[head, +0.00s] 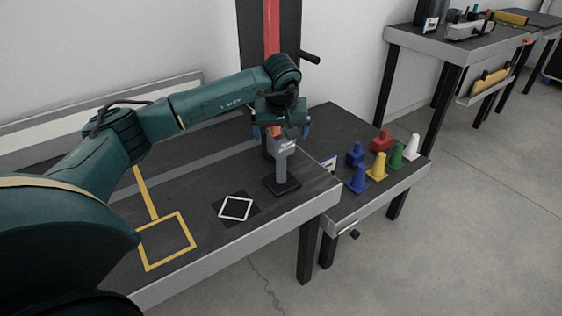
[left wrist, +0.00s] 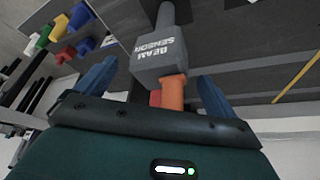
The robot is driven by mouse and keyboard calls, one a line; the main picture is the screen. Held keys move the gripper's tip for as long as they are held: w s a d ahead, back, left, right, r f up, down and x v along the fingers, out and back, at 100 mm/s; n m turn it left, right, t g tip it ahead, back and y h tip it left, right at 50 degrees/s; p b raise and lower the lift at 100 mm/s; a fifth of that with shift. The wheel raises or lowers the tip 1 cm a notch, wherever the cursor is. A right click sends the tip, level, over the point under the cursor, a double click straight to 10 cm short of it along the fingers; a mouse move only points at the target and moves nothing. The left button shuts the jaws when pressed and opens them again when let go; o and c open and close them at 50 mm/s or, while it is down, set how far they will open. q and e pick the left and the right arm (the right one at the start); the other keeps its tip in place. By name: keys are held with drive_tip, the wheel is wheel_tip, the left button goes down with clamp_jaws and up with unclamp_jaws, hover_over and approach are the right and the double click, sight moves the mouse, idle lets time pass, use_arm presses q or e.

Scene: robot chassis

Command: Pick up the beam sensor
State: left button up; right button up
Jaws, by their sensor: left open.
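The beam sensor (head: 282,146) is a grey block with white lettering on a grey post, standing upright on a dark square base (head: 281,186) near the right end of the dark table. In the left wrist view the beam sensor (left wrist: 160,50) shows its label and an orange piece (left wrist: 172,92) on its end. My left gripper (head: 281,131) is above and around the top of the sensor. Its blue fingers (left wrist: 155,85) are spread to either side of the orange piece, with gaps visible. My right gripper is not in view.
The table (head: 190,255) carries a yellow taped square (head: 166,241) and a white diamond outline (head: 236,208). A lower side table (head: 405,176) holds several coloured cones and blocks. A workbench (head: 415,38) with tools stands behind at right.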

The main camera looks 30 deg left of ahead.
use_arm(q)
drive_tip(key=shift+w+a+f, duration=0.1)
drive_tip(key=shift+f, duration=0.35)
drive_tip(key=shift+r, duration=0.1)
drive_tip(key=shift+c, duration=0.5)
drive_tip(key=c, duration=1.5)
